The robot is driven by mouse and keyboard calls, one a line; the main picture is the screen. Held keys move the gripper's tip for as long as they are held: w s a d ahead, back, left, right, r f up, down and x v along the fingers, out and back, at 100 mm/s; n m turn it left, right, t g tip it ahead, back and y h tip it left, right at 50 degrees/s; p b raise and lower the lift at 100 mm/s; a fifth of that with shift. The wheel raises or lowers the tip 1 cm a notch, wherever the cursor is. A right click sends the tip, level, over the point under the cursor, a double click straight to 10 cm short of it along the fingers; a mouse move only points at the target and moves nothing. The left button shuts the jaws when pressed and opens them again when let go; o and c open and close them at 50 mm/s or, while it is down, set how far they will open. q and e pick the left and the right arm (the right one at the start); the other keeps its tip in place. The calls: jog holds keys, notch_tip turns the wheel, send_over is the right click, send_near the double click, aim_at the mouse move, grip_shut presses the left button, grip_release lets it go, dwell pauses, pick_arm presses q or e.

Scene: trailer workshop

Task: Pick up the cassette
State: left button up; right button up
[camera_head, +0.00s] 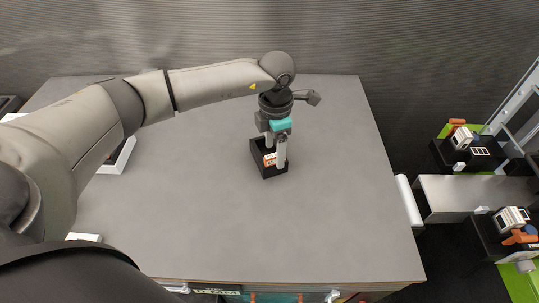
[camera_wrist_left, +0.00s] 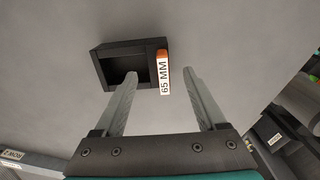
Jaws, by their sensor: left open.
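The cassette (camera_head: 270,160), orange with a white label, sits in a small black holder (camera_head: 270,173) on the grey table. In the left wrist view the cassette (camera_wrist_left: 163,76) shows its orange end and a label reading "65 MM". It lies at the right side of the black holder (camera_wrist_left: 107,75), beside an empty dark recess. My left gripper (camera_head: 274,152) points down at the holder from above. In the left wrist view its two fingers (camera_wrist_left: 162,76) are apart, one on each side of the cassette; I cannot tell whether they touch it. My right gripper is not in view.
The grey table (camera_head: 340,200) is clear around the holder. A white tray (camera_head: 122,157) is partly hidden behind my left arm. To the right, beyond the table edge, stand black holders (camera_head: 468,150) with white and orange items and a ladder-like metal frame (camera_head: 515,100).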

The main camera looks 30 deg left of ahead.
pick_arm(q)
jog(key=shift+f, duration=1.35)
grip_shut()
jog(key=shift+w+r, duration=0.15)
